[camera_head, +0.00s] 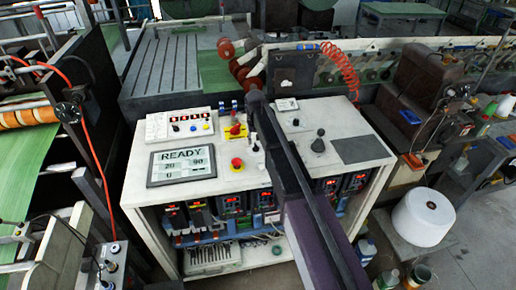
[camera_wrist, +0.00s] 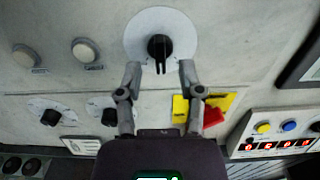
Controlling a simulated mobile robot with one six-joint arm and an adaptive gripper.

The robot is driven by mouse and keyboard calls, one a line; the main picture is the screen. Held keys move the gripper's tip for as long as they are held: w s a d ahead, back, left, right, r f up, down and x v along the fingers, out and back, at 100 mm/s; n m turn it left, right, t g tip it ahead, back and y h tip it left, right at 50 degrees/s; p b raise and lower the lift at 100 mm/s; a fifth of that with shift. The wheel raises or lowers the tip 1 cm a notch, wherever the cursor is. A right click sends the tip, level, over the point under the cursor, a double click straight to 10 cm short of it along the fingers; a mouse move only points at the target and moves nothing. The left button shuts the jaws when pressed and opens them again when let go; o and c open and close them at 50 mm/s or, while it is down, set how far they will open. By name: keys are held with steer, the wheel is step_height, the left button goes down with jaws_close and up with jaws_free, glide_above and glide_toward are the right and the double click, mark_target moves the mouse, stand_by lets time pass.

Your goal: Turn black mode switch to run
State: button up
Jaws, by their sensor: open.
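The black mode switch (camera_wrist: 158,47) shows in the wrist view as a black knob on a round pale plate (camera_wrist: 143,25), with its bar pointing down the picture. My gripper (camera_wrist: 160,72) is open, one finger on each side, its tips just below the knob in the picture. I cannot tell whether either finger touches it. Markings around the switch are not readable. In the head view my arm covers this part of the panel, so the switch cannot be made out there. The display (camera_head: 182,165) reads READY, with 20, 90 and 0 below.
A red rotary handle on a yellow plate (camera_wrist: 180,109) sits close by my right finger. Two pale buttons (camera_wrist: 85,50) and two small black knobs (camera_wrist: 110,115) are left. A counter box (camera_wrist: 275,146) is at lower right. A red emergency button (camera_head: 237,163) stands on the panel.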

steer(key=shift+f+b, duration=0.7)
steer(key=shift+f, duration=0.3)
steer(key=shift+c, duration=0.2)
jaws_close()
steer(key=shift+d, duration=0.1)
